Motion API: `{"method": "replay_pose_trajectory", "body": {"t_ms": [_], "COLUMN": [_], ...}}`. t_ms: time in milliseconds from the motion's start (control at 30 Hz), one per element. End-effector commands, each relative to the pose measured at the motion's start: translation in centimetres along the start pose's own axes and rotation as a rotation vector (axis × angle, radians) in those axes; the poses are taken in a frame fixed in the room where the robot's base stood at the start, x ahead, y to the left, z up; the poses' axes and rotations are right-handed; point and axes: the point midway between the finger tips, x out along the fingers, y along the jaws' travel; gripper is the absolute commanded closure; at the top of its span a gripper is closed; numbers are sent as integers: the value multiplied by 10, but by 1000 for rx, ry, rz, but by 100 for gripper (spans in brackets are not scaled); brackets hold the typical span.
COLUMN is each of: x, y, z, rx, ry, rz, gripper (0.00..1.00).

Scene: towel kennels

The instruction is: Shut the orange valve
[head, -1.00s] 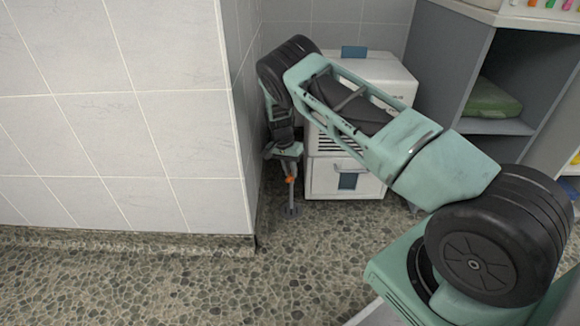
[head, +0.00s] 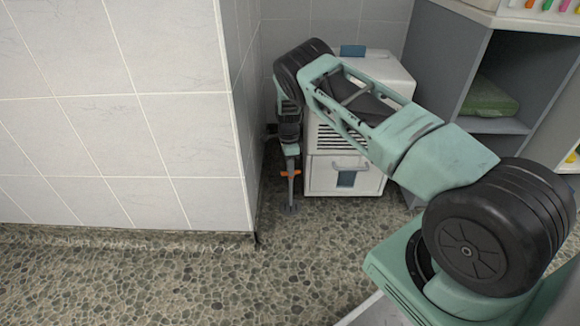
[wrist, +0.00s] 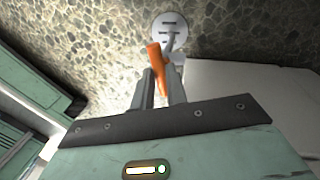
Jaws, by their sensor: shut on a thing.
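The orange valve handle (head: 290,173) sits on a thin grey standpipe (head: 291,194) that rises from the floor between the tiled wall corner and the white cabinet. In the head view the handle looks like a short, roughly level bar. My gripper (head: 290,155) points down onto it from above. In the wrist view the orange handle (wrist: 155,58) lies between the two grey fingers of my gripper (wrist: 160,75), which are shut on it. The round grey floor flange (wrist: 170,24) shows beyond it. The fingers hide part of the handle and pipe.
The white cabinet (head: 347,176) stands close on the right of the pipe. A tiled wall corner (head: 240,150) is close on the left. A grey shelf unit (head: 440,100) with a green folded towel (head: 490,98) stands farther right. The pebbled floor (head: 180,285) in front is clear.

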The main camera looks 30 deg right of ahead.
Motion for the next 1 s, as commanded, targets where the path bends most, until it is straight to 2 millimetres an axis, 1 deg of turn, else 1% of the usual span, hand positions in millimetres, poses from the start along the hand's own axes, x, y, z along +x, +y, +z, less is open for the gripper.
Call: {"method": "replay_pose_trajectory", "body": {"t_ms": [200,400,967,1000], "x": [0,0,0,0], "y": [0,0,0,0], "z": [-1,-1,-1,-1], "rx": [121,183,208,208], "ry": [-25,-37,-43,-43], "rz": [1,1,0,0], "gripper": [100,100,100,74]}}
